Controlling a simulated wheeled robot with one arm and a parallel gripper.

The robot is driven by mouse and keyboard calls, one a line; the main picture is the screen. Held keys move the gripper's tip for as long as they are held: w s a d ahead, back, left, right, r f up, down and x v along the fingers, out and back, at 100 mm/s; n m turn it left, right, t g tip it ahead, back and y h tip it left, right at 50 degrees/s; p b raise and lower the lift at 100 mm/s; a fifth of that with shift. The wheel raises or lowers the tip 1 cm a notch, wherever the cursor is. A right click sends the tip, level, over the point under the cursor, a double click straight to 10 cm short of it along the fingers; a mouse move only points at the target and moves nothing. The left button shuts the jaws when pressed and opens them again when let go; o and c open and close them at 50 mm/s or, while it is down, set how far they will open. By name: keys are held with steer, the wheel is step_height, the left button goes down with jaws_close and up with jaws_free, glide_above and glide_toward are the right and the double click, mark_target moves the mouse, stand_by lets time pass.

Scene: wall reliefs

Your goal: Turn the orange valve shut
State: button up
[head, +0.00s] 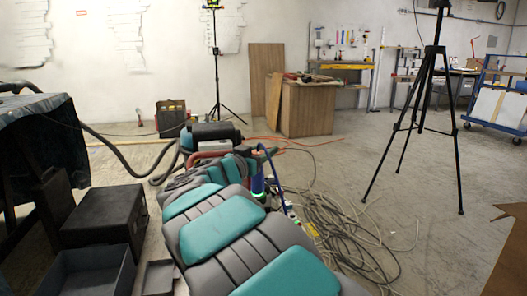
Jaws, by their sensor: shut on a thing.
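I cannot make out the orange valve anywhere in the head view. A small reddish curved piece (206,155) shows near the middle, beside a dark cylinder-shaped machine (212,132). It is too small to tell what it is.
A black case (103,220) and an open grey bin (90,275) stand at left, near a cloth-covered table (42,140). Loose cables (340,235) cover the floor at centre right. A black tripod (428,110) stands at right. A wooden cabinet (308,110) stands behind.

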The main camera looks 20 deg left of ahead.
jaws_close()
steer(key=shift+n+y, duration=0.3)
steer(key=shift+y, duration=0.1)
steer(key=a+n+g+y+p, duration=0.1)
steer(key=n+g+y+p, duration=0.1)
steer(key=n+y, duration=0.2)
steer(key=a+n+g+y+p, duration=0.1)
steer(key=n+g+y+p, duration=0.1)
steer(key=y, duration=0.6)
steer(key=s+a+n+g+y+p, duration=0.1)
steer(key=n+g+y+p, duration=0.1)
steer(key=n+y+p, duration=0.2)
steer(key=shift+n+g+y, duration=0.3)
steer(key=shift+n+y, duration=0.6)
steer(key=shift+n, duration=0.3)
steer(key=shift+s, duration=0.1)
